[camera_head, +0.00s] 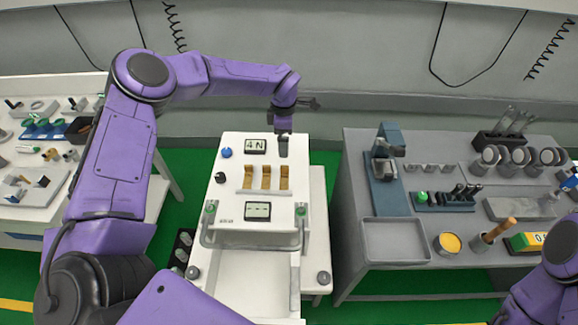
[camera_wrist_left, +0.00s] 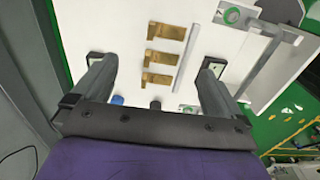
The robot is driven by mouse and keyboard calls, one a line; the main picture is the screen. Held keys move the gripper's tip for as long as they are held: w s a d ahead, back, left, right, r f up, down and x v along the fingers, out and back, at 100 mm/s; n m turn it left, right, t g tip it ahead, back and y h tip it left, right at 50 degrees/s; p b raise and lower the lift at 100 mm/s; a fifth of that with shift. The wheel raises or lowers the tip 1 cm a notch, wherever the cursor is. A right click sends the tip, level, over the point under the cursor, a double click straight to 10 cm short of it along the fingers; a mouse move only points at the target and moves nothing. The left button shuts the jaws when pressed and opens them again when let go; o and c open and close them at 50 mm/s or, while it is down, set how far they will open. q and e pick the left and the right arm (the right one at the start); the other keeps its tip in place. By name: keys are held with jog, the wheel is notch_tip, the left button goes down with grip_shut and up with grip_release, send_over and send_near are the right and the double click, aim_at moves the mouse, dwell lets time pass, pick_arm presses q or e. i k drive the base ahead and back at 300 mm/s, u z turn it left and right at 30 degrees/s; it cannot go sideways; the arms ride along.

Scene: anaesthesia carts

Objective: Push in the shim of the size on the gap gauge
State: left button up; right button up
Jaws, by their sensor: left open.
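Three brass shims (camera_head: 265,178) stand side by side on the sloped white top of a cart (camera_head: 228,165). They also show in the left wrist view, with the middle shim (camera_wrist_left: 159,57) roughly between my fingers. My left gripper (camera_head: 284,146) is over the cart's far right part, beside the upper display (camera_head: 256,146), which seems to read "4 N". In the left wrist view my left gripper (camera_wrist_left: 155,64) is open and empty, its fingers apart. A green and yellow block (camera_head: 526,241) on the right bench carries a partly readable number, perhaps the gap gauge. My right gripper is out of view.
A lower display (camera_head: 257,211) shows dashes. A blue knob (camera_head: 226,153) and a black knob (camera_head: 220,178) sit left of the shims. A metal rail (camera_head: 255,246) crosses the cart's front. The grey bench (camera_head: 350,210) at right holds tools, cups and an empty tray (camera_head: 396,254).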

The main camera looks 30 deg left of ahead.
aim_at(266, 169)
jog(key=k, duration=1)
